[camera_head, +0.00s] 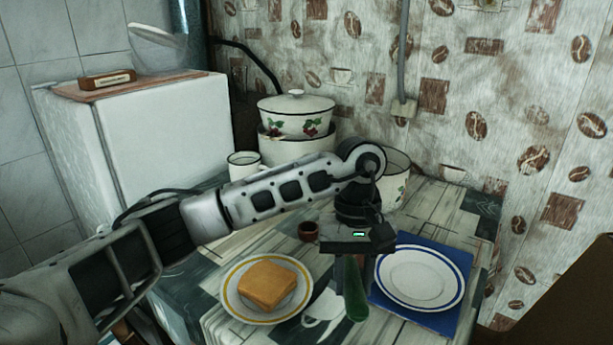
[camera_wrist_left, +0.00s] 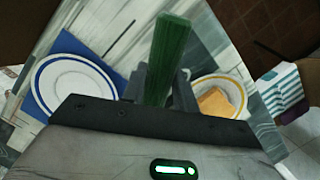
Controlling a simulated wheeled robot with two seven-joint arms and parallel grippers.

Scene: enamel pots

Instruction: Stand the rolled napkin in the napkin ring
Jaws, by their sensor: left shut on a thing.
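My left gripper (camera_head: 352,268) is shut on the green rolled napkin (camera_head: 356,300) and holds it above the table between the two plates. In the head view the napkin hangs down from the fingers, nearly upright. In the left wrist view the napkin (camera_wrist_left: 169,50) sticks out from between the fingers (camera_wrist_left: 168,88). A small brown ring (camera_head: 309,230), which looks like the napkin ring, stands on the table behind and left of the gripper, apart from the napkin. The ring is not visible in the left wrist view. My right gripper is not in view.
A yellow-rimmed plate (camera_head: 240,306) with toast (camera_head: 267,283) lies left. A blue-rimmed plate (camera_head: 420,277) on a blue napkin (camera_head: 447,322) lies right. Enamel pots (camera_head: 296,122) and a white mug (camera_head: 243,162) stand behind. A white cabinet (camera_head: 160,135) is back left.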

